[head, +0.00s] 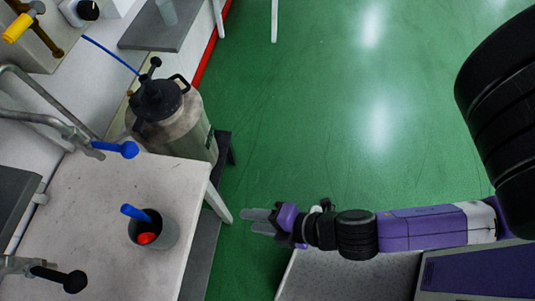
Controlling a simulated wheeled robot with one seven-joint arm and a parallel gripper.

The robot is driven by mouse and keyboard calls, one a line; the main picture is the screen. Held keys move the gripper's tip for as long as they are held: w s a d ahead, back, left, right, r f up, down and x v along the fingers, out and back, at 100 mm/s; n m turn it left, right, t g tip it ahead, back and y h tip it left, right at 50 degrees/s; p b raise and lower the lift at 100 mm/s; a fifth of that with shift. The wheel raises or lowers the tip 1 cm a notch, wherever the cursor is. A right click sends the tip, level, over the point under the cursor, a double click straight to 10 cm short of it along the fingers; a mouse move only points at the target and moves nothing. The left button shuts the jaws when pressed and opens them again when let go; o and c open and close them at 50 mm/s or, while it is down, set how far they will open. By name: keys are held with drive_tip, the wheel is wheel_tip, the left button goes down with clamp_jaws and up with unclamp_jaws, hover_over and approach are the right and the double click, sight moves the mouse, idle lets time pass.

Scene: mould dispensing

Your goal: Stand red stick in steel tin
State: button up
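A grey steel tin (168,239) stands upright on the white table at the lower left. A red piece (147,238), which looks like the end of the red stick, shows inside the tin's mouth; the tin hides the rest of it. A blue stick (135,213) also stands in the tin, leaning against the rim with its top sticking out to the upper left. My gripper (250,220) is to the right of the tin, clear of the table's right edge and over the floor. Its two grey fingers point left, with a gap and nothing between them.
The white table (90,200) is mostly bare around the tin. Taps with a blue handle (129,149) and a black handle (75,281) reach over its left side. A large metal canister (175,125) stands behind it. Green floor (310,100) lies open to the right.

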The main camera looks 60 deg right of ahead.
drive_tip(key=s+d+r+m+t+h, duration=0.1)
drive_tip(key=s+d+r+m+t, duration=0.1)
drive_tip(key=r+m, duration=0.6)
drive_tip(key=s+d+r+m+t, duration=0.2)
drive_tip(key=s+d+r+m, duration=0.1)
drive_tip(key=r+m, duration=0.5)
drive_tip(key=shift+s+h, duration=0.4)
drive_tip(key=shift+s, duration=0.05)
